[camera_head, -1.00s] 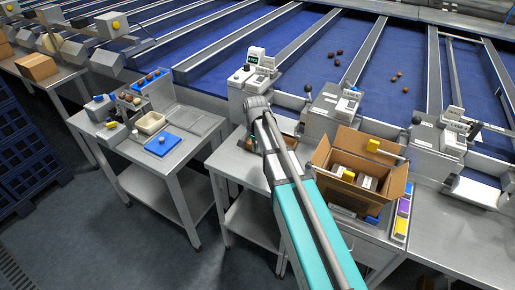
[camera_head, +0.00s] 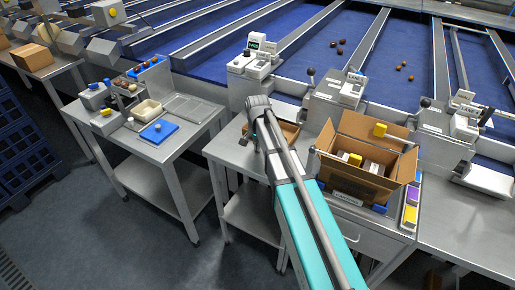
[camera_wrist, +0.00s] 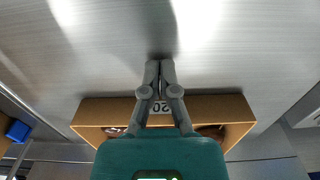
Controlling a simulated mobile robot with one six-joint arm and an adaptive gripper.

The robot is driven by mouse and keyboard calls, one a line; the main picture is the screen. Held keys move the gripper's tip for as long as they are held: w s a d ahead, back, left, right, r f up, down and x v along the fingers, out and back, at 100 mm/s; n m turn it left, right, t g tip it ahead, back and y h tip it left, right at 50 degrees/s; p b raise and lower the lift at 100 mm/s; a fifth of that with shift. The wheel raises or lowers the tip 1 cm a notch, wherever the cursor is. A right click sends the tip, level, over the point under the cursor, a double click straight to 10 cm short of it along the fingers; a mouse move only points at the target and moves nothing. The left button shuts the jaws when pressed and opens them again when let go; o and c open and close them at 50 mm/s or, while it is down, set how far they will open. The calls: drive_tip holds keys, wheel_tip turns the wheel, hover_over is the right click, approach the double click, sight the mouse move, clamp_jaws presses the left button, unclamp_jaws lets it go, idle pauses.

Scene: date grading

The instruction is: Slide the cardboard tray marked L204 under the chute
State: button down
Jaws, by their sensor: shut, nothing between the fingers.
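The cardboard tray (camera_head: 290,127) lies on the steel table, partly hidden behind my arm in the head view. In the wrist view the tray's long wall (camera_wrist: 110,107) runs across the lower middle, with a white label (camera_wrist: 161,106) showing "20"; my fingers cover the rest of it. Brown dates show inside the tray, mostly hidden by my gripper. My gripper (camera_wrist: 160,64) is shut and empty. Its fingers cross over the labelled wall in the picture, with the tips over bare steel outside the tray; I cannot tell whether they touch. I cannot clearly make out the chute.
An open cardboard box (camera_head: 340,165) with small packs stands right of my arm. Grey machines (camera_head: 335,100) line the back edge of the tables. A side table (camera_head: 150,140) at left holds a blue scale and small trays. Bare steel lies ahead of my fingers in the wrist view.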

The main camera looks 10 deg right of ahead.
drive_tip(key=shift+w+d, duration=0.5)
drive_tip(key=shift+w, duration=0.15)
drive_tip(key=shift+w+d, duration=0.45)
drive_tip(key=shift+w, duration=0.2)
drive_tip(key=w+d, duration=0.2)
drive_tip(key=w, duration=0.1)
drive_tip(key=shift+w+d, duration=0.25)
drive_tip(key=shift+s, duration=0.1)
